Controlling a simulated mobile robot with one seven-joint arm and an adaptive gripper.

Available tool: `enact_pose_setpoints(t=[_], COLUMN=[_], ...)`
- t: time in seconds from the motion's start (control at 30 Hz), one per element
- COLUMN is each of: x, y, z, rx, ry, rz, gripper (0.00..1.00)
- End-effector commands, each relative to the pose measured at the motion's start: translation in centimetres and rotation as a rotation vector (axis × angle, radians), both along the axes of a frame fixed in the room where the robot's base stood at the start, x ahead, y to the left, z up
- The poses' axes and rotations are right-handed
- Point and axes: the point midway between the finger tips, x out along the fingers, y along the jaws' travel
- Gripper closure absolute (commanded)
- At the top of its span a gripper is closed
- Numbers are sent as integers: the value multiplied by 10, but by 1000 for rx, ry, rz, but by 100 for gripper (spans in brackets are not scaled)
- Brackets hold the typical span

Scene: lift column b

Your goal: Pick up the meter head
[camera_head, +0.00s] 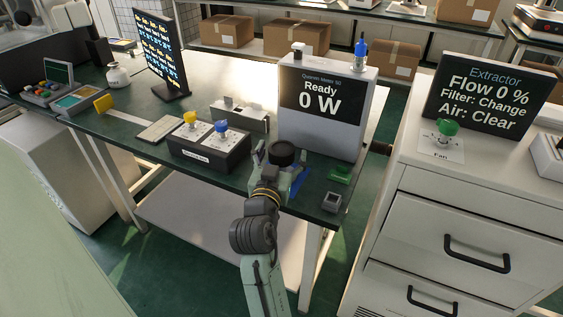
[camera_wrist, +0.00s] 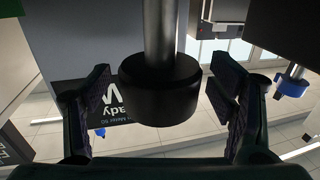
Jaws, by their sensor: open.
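The meter head, a short black cylinder on a grey metal post, fills the middle of the wrist view (camera_wrist: 160,92). In the head view a black round top (camera_head: 282,152) that looks like it shows at my gripper, in front of the white meter. My gripper (camera_head: 284,172) is open; its two dark padded fingers stand on either side of the cylinder in the wrist view, with gaps on both sides. My arm and gripper hide the lower part of the post in the head view. The white meter box (camera_head: 345,143) reads "Ready 0 W".
A black box with yellow and blue knobs (camera_head: 209,158) stands left of my gripper. A green block (camera_head: 340,173) and a small grey block (camera_head: 331,202) lie to its right. A white drawer cabinet (camera_head: 459,206) with an extractor screen (camera_head: 488,97) stands further right.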

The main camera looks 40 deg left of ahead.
Motion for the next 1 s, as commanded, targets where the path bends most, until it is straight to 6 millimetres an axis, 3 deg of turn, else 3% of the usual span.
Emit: enact_pose_setpoints(t=[0.23,1.0], x=[1,0], y=[1,1], z=[-1,0], rx=[0,0], ry=[0,0], rz=[0,1], gripper=[24,76])
